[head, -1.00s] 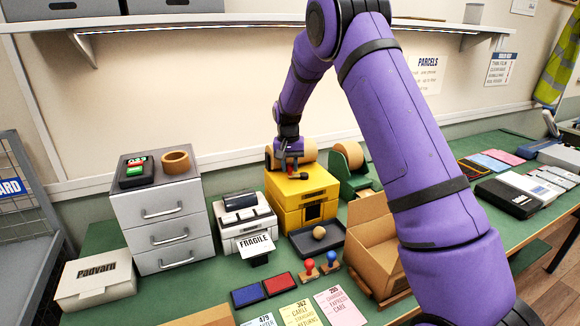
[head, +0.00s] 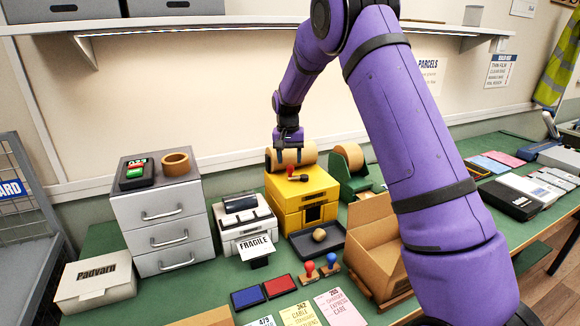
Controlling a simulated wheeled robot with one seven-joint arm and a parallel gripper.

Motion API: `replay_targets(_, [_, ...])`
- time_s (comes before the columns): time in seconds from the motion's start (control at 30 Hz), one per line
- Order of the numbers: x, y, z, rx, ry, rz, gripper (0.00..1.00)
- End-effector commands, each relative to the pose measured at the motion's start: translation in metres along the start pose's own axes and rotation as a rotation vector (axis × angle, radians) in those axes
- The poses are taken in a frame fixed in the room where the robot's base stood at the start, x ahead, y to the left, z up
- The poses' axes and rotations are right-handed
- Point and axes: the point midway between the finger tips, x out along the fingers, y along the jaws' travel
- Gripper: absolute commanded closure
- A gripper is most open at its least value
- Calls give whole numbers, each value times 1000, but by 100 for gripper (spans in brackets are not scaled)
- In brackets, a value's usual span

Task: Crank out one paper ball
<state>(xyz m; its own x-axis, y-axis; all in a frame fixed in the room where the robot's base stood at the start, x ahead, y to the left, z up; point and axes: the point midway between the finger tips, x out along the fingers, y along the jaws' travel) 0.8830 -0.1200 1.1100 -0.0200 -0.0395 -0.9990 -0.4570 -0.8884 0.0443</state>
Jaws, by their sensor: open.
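The yellow crank machine (head: 316,190) stands on the green bench, with a paper roll (head: 290,157) behind its top. Its crank, with a dark arm and red knob (head: 291,170), lies on the top face. A dark tray (head: 305,246) sits in front of the machine's opening, and one brown paper ball (head: 319,235) lies in it. My gripper (head: 288,160) points down above and behind the crank, in front of the roll. Its fingers are apart with nothing between them, clear of the knob as far as I can tell.
A label printer (head: 243,218) stands left of the machine, beside grey drawers (head: 160,212). A green tape dispenser (head: 352,172) and an open cardboard box (head: 372,240) stand to the right. Stamps (head: 320,269) and ink pads lie in front.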

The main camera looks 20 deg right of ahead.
Motion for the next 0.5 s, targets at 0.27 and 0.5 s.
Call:
replay_targets(0.27, [-51,0,0,0,2,-1,48])
replay_targets(0.5, [-70,0,0,0,1,-1,48])
